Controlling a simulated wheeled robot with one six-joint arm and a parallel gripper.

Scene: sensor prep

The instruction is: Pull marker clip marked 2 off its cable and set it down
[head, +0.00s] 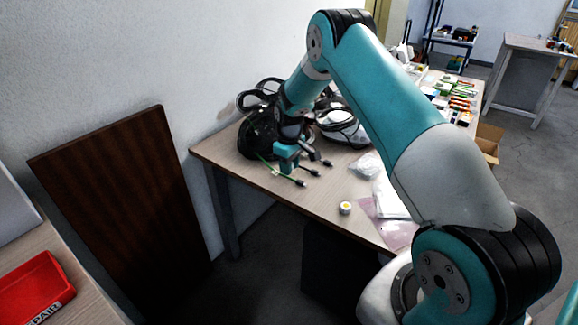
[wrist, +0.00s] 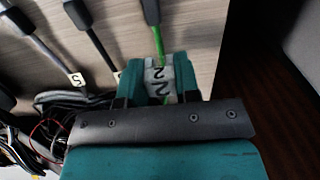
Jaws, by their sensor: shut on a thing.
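The white marker clip marked 2 (wrist: 159,76) sits between the two teal fingers of my gripper (wrist: 158,82), which is shut on it. The green cable (wrist: 159,42) runs from its black plug (wrist: 151,10) down to the clip, and a bit of green shows past the clip. The clip appears to be still around the cable, though the fingers hide its sides. In the head view my gripper (head: 288,158) is low over the table near the green cable (head: 284,176); the clip cannot be made out there.
Two grey cables with black plugs lie to the left in the wrist view. One carries a white clip (wrist: 77,79); another clip (wrist: 118,77) is half hidden by my finger. A round white-and-yellow item (head: 345,208) and a clear bag (head: 366,166) lie on the table (head: 325,205).

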